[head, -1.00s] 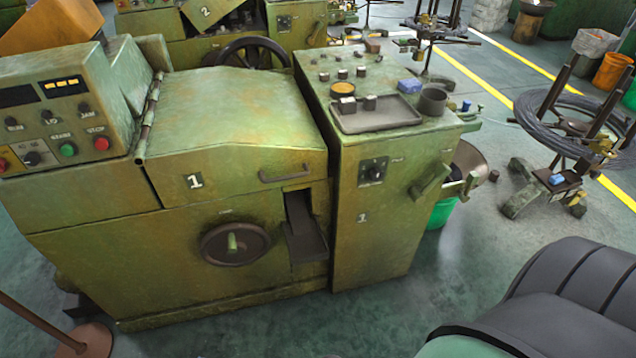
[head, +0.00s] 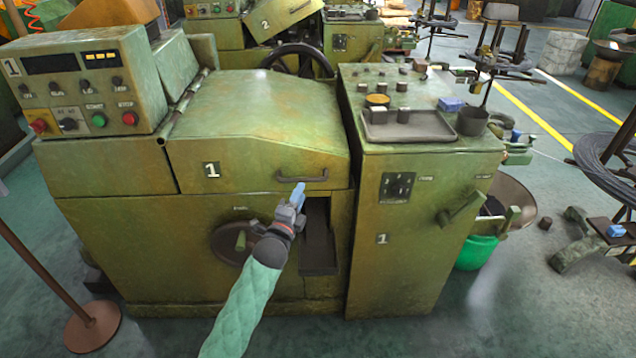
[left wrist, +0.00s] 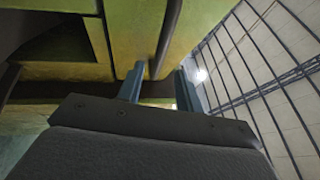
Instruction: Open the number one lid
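The number one lid (head: 255,120) is the worn green sloped cover on the front machine, with a "1" plate (head: 211,170) on its front. It is down and closed. Its dark bar handle (head: 303,179) is at the lower right of the lid's front. My left gripper (head: 300,194) is just below and in front of the handle, pointing up. In the left wrist view its two blue-grey fingers (left wrist: 160,72) are apart, with a dark bar (left wrist: 168,35) just beyond and between their tips. Contact cannot be made out. My right gripper is in neither view.
A dark chute (head: 318,240) and a handwheel (head: 232,242) are on the machine front by my left arm. A control cabinet (head: 415,235) adjoins on the right, with a tray (head: 408,130) on top. A post stand (head: 92,325) is at lower left. Floor in front is clear.

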